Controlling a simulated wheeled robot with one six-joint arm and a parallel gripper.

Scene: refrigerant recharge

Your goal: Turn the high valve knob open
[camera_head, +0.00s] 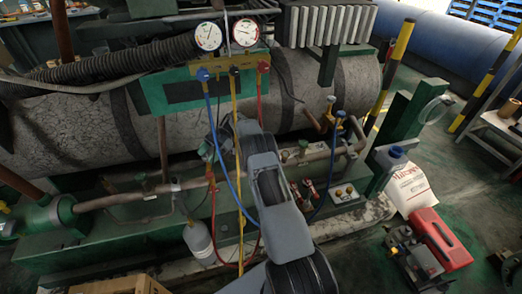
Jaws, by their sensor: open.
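The gauge manifold (235,62) is a yellow bar at the top centre, with two white dial gauges above it. A red knob (263,67), which I take for the high valve knob, is at its right end, above the red hose. A blue knob (202,74) is at its left end. My grey arm reaches up from the bottom centre. My gripper (226,127) is small and partly hidden by my arm; it is open, below the manifold and apart from the red knob. Its fingertips are hard to make out.
Blue (225,165), yellow (236,105) and red hoses hang from the manifold close to my arm. A large grey tank (330,85) lies behind. Pipes and valves run below. A red-and-grey machine (440,240) and a white sack (411,188) stand on the floor at right.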

